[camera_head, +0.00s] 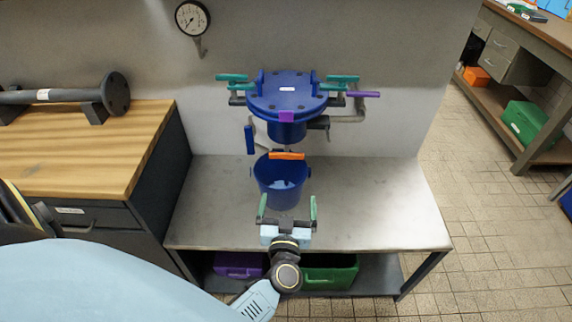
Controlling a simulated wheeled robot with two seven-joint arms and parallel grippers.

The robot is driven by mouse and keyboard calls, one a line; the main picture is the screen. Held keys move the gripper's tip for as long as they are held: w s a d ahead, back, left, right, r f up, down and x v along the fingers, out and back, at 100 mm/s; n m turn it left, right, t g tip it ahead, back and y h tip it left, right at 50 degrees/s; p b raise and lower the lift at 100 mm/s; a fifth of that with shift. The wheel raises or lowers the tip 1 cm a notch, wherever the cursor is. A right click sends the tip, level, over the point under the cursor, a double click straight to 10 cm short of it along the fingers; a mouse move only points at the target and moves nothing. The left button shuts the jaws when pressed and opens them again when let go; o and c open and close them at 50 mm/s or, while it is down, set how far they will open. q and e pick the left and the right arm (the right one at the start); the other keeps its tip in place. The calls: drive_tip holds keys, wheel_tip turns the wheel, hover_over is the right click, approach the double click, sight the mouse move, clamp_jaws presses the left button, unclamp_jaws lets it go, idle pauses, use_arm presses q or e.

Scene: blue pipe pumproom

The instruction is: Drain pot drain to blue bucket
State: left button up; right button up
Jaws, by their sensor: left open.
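The blue pot (287,95) with a flanged lid is held up at the wall above the grey metal bench. Its narrower lower part (287,131) points down over the bench. A blue lever handle (250,139) hangs at its lower left. The blue bucket (281,184) stands upright on the bench beneath the pot, with an orange handle grip (287,156) across its back rim. My left gripper (287,208) is open and empty, just in front of the bucket, with its green fingers pointing toward it. My right gripper is out of view. The bucket's inside is only partly visible.
The metal bench (375,205) is clear to the right and left of the bucket. Teal clamp handles (232,78) and a purple handle (363,94) stick out beside the pot. A wooden-topped cabinet (85,150) stands left. Purple (238,264) and green (330,273) bins sit below.

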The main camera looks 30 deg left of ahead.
sight(286, 157)
use_arm(q)
drive_tip(key=shift+n+g+y, duration=0.3)
drive_tip(key=shift+n+y, duration=0.2)
drive_tip(key=shift+y, duration=0.1)
drive_tip(key=x, duration=0.4)
drive_tip(key=r+b+x, duration=0.1)
drive_tip(key=x, duration=0.4)
drive_tip(key=b+x, duration=0.1)
drive_tip(key=x, duration=0.4)
drive_tip(key=shift+s+a+r, duration=0.15)
drive_tip(key=shift+a, duration=0.05)
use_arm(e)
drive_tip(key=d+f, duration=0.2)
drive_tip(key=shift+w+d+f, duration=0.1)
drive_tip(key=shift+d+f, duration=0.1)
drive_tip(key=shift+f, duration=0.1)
use_arm(q)
drive_tip(key=c, duration=0.7)
